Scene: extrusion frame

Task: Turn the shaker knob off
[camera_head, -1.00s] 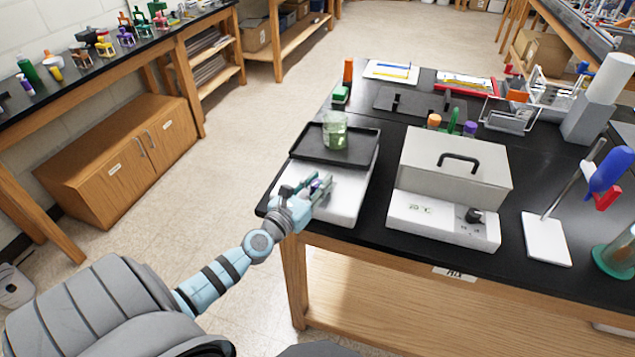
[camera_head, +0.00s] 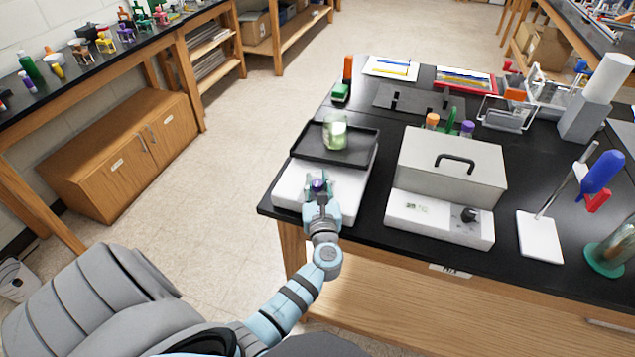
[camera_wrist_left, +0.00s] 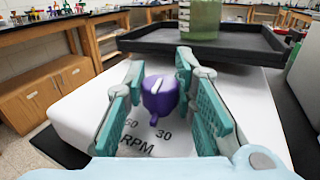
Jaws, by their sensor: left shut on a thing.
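The shaker (camera_head: 290,185) is a white box with a dark tray (camera_head: 308,148) on top, at the table's near left corner. Its purple knob (camera_wrist_left: 160,98) has a white pointer mark; printed 60, 30 and RPM show in front of it in the wrist view. My left gripper (camera_head: 319,183) reaches the shaker's front from below and is shut on the knob, with teal-padded fingers on either side of it. The fingers largely cover the knob in the head view. A beaker with green liquid (camera_head: 335,133) stands on the tray. My right gripper is not in view.
A grey lidded bath (camera_head: 440,160) with a dark dial (camera_head: 470,215) stands right of the shaker. A stand with a blue and red clamp (camera_head: 598,178) is farther right. A rack, tubes and cards lie behind. Open floor lies left of the table.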

